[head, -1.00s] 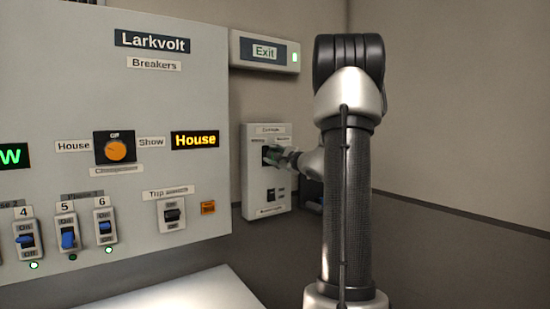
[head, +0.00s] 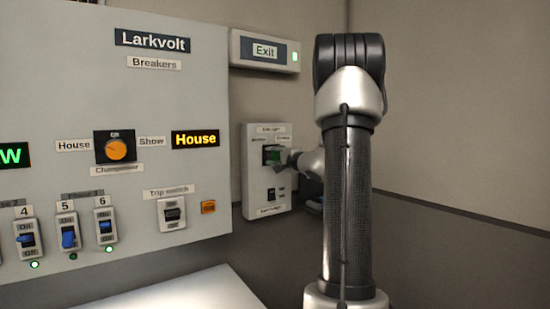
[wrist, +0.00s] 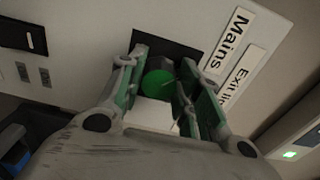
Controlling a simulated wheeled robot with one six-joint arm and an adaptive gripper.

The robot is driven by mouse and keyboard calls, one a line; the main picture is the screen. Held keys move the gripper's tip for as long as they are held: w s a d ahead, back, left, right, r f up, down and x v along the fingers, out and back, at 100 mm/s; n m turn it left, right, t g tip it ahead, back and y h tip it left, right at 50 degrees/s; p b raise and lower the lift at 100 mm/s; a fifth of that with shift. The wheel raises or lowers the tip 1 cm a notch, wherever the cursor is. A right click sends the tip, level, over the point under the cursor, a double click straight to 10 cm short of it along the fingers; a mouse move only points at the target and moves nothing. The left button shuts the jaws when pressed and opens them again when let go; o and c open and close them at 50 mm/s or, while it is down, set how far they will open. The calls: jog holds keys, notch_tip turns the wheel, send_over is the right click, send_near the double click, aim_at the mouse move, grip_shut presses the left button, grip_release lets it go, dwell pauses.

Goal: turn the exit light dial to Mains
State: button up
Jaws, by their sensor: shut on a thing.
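The exit light dial is a round green knob (wrist: 158,83) on a dark square plate (wrist: 180,50). It sits in the upper part of a pale wall box (head: 254,185). In the wrist view, my gripper (wrist: 163,80) has its two green-padded fingers on either side of the knob, shut on it. The "Mains" label (wrist: 228,40) and the "Exit light" label (wrist: 240,78) lie to the right of the plate. In the head view, my gripper (head: 275,157) reaches the box from the right and hides much of the dial. The dial's pointer cannot be made out.
The Exit sign (head: 265,51) above the box shows a green lamp. A dark switch (head: 271,195) sits lower on the same box. The Larkvolt breaker panel (head: 170,100) stands to the left, with an orange-knobbed changeover dial (head: 116,149) and several blue switches.

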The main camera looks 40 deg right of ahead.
jog(key=shift+f, duration=0.1)
jog(key=o, duration=1)
jog(key=shift+o, duration=0.2)
jog(key=shift+s, duration=0.1)
jog(key=s, duration=1.1)
jog(key=shift+s+a, duration=0.35)
jog(key=shift+s, duration=0.05)
